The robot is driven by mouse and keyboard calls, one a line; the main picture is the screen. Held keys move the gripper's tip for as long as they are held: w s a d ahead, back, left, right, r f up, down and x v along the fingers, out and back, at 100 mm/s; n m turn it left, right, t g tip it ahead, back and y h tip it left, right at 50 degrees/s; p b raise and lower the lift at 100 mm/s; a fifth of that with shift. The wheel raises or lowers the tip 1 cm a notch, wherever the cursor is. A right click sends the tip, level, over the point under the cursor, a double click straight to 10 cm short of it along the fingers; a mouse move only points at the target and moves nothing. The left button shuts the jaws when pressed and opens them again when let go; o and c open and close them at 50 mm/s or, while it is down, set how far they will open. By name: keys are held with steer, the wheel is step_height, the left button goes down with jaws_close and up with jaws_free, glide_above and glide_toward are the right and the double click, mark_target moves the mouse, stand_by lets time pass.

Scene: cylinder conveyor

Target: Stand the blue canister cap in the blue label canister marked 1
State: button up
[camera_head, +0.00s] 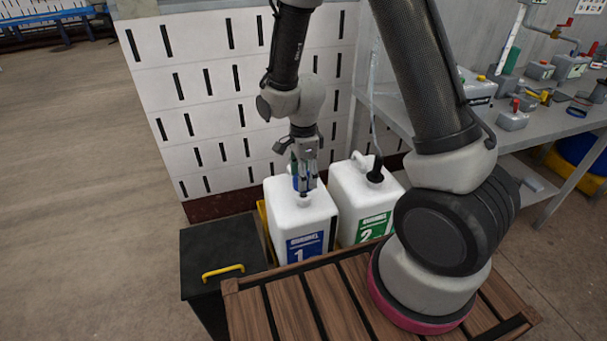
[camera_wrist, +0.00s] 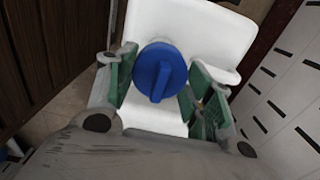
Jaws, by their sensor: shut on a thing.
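The white canister with the blue label marked 1 (camera_head: 301,228) stands upright just beyond the slatted deck in the head view. Its white top fills much of the wrist view (camera_wrist: 192,25). My gripper (camera_head: 305,186) points down over the canister's top, near its opening. In the wrist view, the blue cap (camera_wrist: 160,72) sits between the green-padded fingers of my gripper (camera_wrist: 163,85), with its ridge facing the camera. The fingers are shut on the cap. The cap is mostly hidden in the head view, and I cannot tell whether it touches the neck.
A white canister with a green label marked 2 (camera_head: 366,200) stands close on the right, with a black cap and a hose. A black box with a yellow handle (camera_head: 218,258) is at left. A workbench with fittings (camera_head: 530,130) is at right. A slotted white panel (camera_head: 215,100) stands behind.

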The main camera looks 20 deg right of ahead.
steer(key=shift+f, duration=2.3)
steer(key=shift+f, duration=0.1)
steer(key=shift+f, duration=0.4)
steer(key=shift+f, duration=0.1)
steer(key=o, duration=1.2)
steer(key=shift+c, duration=0.2)
